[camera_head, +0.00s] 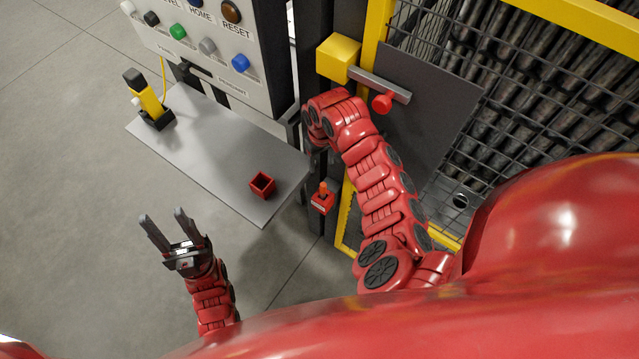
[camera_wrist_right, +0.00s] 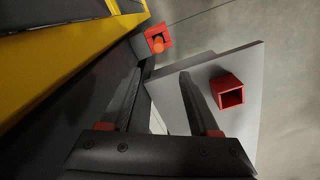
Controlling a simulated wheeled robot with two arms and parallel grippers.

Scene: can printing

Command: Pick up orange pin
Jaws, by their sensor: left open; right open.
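The orange pin (camera_head: 323,188) stands in a small red holder (camera_head: 322,203) beside the right end of the grey shelf. In the right wrist view the pin (camera_wrist_right: 158,45) shows as a small orange piece inside the red holder, beyond the fingertips. My right gripper (camera_wrist_right: 160,78) is open and empty, with the holder past its tips and apart from them. In the head view its fingers are hard to make out against the dark parts under my arm. My left gripper (camera_head: 164,222) is open and empty over the floor, left of and below the shelf.
A grey shelf (camera_head: 215,150) carries an open red box (camera_head: 262,185) and a yellow-black device (camera_head: 146,100). A control panel (camera_head: 215,45) with coloured buttons stands behind. A yellow-framed mesh fence (camera_head: 520,110) and a grey plate (camera_head: 440,90) flank my right arm.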

